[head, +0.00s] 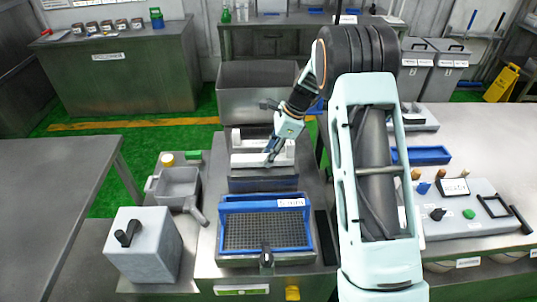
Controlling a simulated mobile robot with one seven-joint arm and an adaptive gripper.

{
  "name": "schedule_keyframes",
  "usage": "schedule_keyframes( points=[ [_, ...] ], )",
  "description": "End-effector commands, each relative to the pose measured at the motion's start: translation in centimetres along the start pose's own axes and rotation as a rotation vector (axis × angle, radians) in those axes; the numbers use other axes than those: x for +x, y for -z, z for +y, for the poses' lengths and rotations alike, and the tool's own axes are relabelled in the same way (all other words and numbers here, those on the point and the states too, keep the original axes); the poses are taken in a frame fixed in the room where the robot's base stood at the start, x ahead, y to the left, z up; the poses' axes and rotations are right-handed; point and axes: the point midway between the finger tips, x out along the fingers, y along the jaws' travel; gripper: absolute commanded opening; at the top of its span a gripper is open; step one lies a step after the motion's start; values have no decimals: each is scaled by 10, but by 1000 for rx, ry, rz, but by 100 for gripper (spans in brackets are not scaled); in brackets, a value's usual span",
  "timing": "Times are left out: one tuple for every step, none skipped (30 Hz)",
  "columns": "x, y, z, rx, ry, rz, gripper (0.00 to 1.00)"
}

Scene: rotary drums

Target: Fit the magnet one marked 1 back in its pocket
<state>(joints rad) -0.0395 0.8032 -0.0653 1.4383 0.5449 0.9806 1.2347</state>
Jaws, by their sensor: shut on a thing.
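My gripper (273,150) points down over a pale grey housing (247,159) in the middle of the bench. It is shut on a small dark piece at its fingertips, likely the magnet. The fingers hide most of this piece, and no mark 1 can be read on it. The housing has light bars with a darker gap between them, and the fingertips are at its right part. I cannot tell whether the held piece touches the housing. The pocket cannot be made out from here.
A blue-framed tray with a dark mesh floor (265,232) lies in front of the housing. A grey scoop bin (177,187) and a grey block with a black handle (144,245) stand at left. A metal hopper (255,92) stands behind. Small parts crowd the right bench (462,130).

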Motion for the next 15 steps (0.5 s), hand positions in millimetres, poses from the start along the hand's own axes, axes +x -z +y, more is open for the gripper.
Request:
schedule_keyframes(
  points=[
    [1,0,0,0,1,-1,0],
    [2,1,0,0,1,-1,0],
    [3,1,0,0,1,-1,0],
    [4,1,0,0,1,-1,0],
    [4,2,0,0,1,-1,0],
    [5,2,0,0,1,-1,0],
    [6,2,0,0,1,-1,0],
    [7,3,0,0,1,-1,0],
    [8,3,0,0,1,-1,0],
    [8,3,0,0,1,-1,0],
    [9,4,0,0,1,-1,0],
    [10,4,0,0,1,-1,0],
    [11,4,0,0,1,-1,0],
    [11,4,0,0,1,-1,26],
    [10,4,0,0,1,-1,31]
  ],
)
